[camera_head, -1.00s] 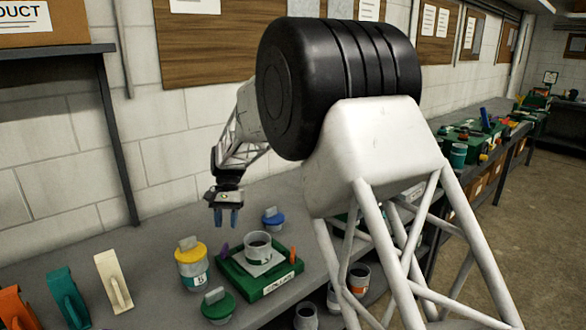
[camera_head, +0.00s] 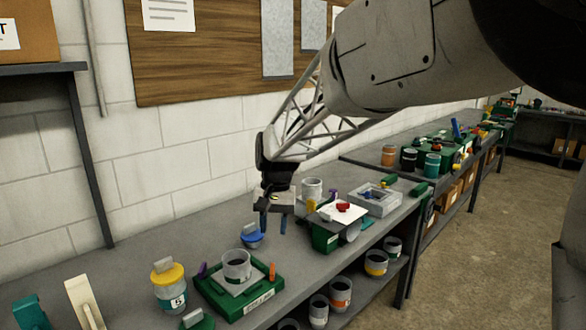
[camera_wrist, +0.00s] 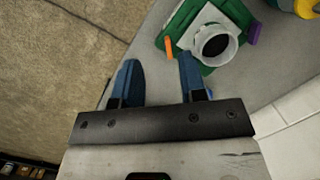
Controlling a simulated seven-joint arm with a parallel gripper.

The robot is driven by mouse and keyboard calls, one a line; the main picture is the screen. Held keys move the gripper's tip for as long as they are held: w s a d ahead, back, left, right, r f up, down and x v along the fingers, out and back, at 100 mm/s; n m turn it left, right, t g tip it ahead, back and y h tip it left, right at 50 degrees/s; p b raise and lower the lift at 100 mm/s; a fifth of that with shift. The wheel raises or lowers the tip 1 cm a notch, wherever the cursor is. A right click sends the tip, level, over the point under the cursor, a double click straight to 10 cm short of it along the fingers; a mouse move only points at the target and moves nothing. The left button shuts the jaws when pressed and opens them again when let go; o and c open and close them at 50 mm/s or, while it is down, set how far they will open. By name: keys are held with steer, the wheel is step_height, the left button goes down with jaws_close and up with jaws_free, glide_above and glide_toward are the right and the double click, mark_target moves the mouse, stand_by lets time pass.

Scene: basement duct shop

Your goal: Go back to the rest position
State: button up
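My gripper (camera_head: 273,222) hangs above the grey workbench (camera_head: 345,218), fingers pointing down, right of the blue-lidded item (camera_head: 252,236). In the wrist view my gripper (camera_wrist: 157,80) has its two blue fingers spread apart with nothing between them. A green tray (camera_head: 238,293) holding a grey cup (camera_head: 237,264) stands below and to the left of the gripper. The tray (camera_wrist: 176,36) and the cup (camera_wrist: 214,43) also show ahead of the fingers in the wrist view. The gripper touches none of these.
A yellow-lidded jar (camera_head: 169,286) stands left of the tray. A green box (camera_head: 325,238) with a white top, a grey cup (camera_head: 312,189) and a grey tray (camera_head: 374,200) are to the right. Cans sit on the lower shelf (camera_head: 340,294). Brown floor (camera_head: 480,240) is clear.

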steer(key=s+d+r+t, duration=0.2)
steer(key=s+d+r, duration=0.1)
steer(key=s+d, duration=1.05)
steer(key=s+d+f, duration=0.1)
steer(key=s+d, duration=0.2)
steer(key=s, duration=0.3)
steer(key=s+d+f+t, duration=0.1)
steer(key=s+d+f, duration=0.1)
steer(key=s, duration=0.4)
steer(key=s+d+f+t, duration=0.1)
steer(key=s+d, duration=0.3)
steer(key=s, duration=0.3)
steer(key=shift+d+f+h, duration=0.3)
steer(key=shift+d+h, duration=0.05)
steer(key=shift+h, duration=0.05)
